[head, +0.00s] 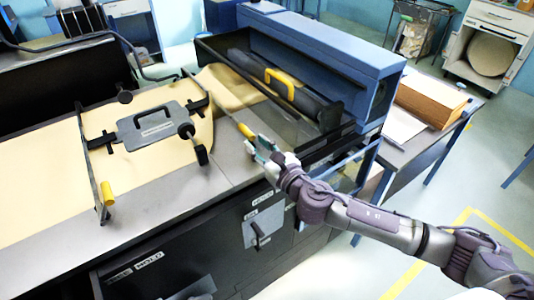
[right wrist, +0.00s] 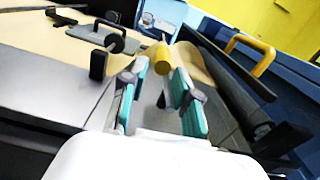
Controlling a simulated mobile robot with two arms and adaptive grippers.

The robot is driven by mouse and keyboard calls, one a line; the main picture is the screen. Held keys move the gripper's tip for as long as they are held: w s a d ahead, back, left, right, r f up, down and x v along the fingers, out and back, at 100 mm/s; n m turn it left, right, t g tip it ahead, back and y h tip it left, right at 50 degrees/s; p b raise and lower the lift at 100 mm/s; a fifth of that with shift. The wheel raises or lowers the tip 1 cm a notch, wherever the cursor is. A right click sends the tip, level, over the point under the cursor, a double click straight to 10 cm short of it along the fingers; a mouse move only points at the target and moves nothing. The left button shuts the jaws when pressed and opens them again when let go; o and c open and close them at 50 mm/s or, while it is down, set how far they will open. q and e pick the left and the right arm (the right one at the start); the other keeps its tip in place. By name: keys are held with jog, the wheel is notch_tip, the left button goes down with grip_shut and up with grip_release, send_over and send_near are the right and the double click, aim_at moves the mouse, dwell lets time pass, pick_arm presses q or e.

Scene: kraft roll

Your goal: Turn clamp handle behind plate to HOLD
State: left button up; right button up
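My right gripper (head: 262,147) is at the front edge of the bench, beside the yellow-tipped end (head: 245,131) of a long clamp lever. In the right wrist view the yellow tip (right wrist: 163,60) shows between and beyond my two teal fingers (right wrist: 160,88). The fingers are apart; I cannot tell whether either touches the tip. The lever slants back from the tip, behind the grey plate (head: 157,124) with its black handle, which lies on the brown paper. A second lever with a yellow tip (head: 107,193) is left of the plate. My left gripper is not in view.
The brown paper (head: 45,175) covers much of the bench. A dark trough holds a roller with a yellow handle (head: 280,82), beside a blue housing (head: 325,50). Front panels carry a HOLD label (head: 149,258) and a small black lever (head: 258,235). A side table holds a brown stack (head: 432,98).

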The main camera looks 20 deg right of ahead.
jog(key=shift+v, duration=2.25)
